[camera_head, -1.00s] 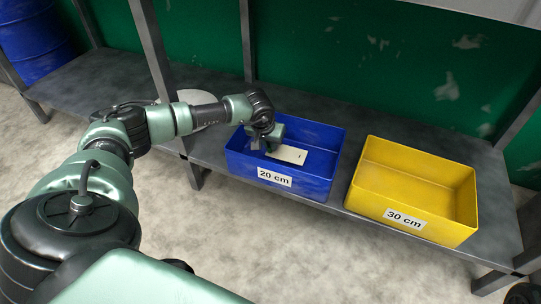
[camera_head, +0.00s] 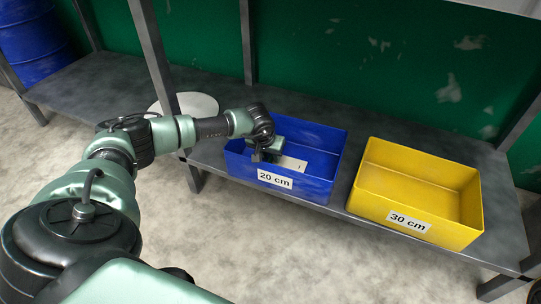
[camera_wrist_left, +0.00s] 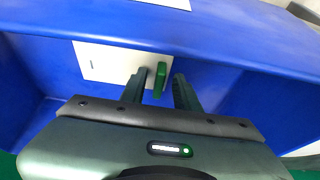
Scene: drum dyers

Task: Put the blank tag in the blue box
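The blank tag (camera_head: 292,163) is a white plate with a small dark mark, inside the blue box (camera_head: 318,189) labelled "20 cm". In the left wrist view the tag (camera_wrist_left: 105,62) lies flat-looking inside the blue walls, with a green tab (camera_wrist_left: 160,79) at its right. My left gripper (camera_head: 267,155) reaches down into the blue box at the tag's left part. In the wrist view its fingers (camera_wrist_left: 160,88) are apart, with the green tab between them and gaps beside it. Whether the tag touches the box floor is hard to tell. My right gripper is out of view.
A yellow box (camera_head: 455,232) labelled "30 cm" stands right of the blue box on the grey shelf (camera_head: 100,82). A round white thing (camera_head: 200,105) lies behind my left arm. Grey posts (camera_head: 157,60) rise near the arm. A blue drum (camera_head: 35,42) stands far left.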

